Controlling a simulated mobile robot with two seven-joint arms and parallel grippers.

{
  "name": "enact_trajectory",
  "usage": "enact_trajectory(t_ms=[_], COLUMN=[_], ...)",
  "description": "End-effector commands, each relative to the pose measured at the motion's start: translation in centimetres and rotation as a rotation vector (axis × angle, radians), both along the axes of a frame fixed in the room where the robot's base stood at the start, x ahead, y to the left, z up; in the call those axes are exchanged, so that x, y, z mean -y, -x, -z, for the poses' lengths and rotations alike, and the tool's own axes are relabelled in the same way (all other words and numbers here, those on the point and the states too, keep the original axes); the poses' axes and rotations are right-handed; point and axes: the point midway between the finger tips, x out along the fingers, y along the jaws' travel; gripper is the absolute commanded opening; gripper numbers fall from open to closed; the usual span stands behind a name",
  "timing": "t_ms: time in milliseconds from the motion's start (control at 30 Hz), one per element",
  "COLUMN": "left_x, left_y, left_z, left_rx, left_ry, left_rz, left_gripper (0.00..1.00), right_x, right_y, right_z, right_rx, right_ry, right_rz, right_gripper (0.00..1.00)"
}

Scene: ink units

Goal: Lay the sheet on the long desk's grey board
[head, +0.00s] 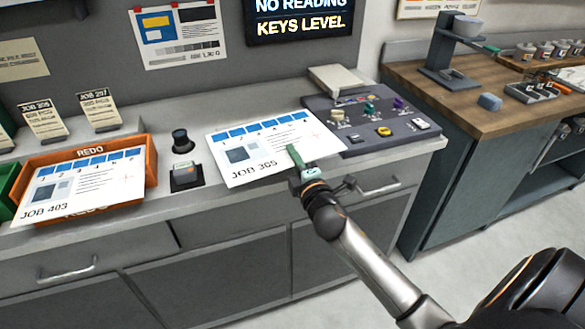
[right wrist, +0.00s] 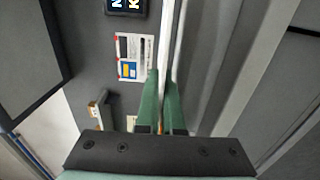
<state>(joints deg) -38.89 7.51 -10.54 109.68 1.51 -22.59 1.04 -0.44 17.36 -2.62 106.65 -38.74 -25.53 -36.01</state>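A white sheet marked JOB, with a blue strip and a grey square (head: 262,150), is at the middle of the long desk. My right gripper (head: 294,156) is shut on its front right edge. In the right wrist view the green fingers (right wrist: 161,105) pinch the sheet (right wrist: 166,45), seen edge-on as a thin white strip. I cannot tell whether the sheet touches the desktop. It covers the surface beneath it, and no separate grey board stands out clearly there. The desk's grey top (head: 225,112) shows behind it. My left gripper is not in view.
A dark key console (head: 365,125) stands close right of the sheet. A small black device (head: 185,178) and a loupe-like cylinder (head: 180,141) stand left. An orange REDO tray (head: 150,160) bears the JOB 403 sheet (head: 82,183). A wooden-topped bench (head: 440,95) is right.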

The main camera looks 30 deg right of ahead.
Motion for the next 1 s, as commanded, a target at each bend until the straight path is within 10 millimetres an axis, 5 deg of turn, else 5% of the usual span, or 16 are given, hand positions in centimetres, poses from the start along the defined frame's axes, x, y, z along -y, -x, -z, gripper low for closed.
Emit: enact_trajectory(t_ms=[400, 800, 1000], left_x=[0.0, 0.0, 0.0], left_y=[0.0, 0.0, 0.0], left_z=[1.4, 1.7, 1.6], left_rx=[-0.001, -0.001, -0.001], left_ry=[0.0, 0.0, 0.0], left_rz=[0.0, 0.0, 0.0], left_gripper=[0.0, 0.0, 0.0], right_x=[0.5, 0.5, 0.5], right_y=[-0.9, -0.9, -0.9], right_z=[4.3, 4.8, 4.6], right_rx=[-0.001, 0.0, 0.0], right_ry=[-0.002, 0.001, 0.001], right_rz=[0.0, -0.001, -0.001], right_gripper=[0.0, 0.0, 0.25])
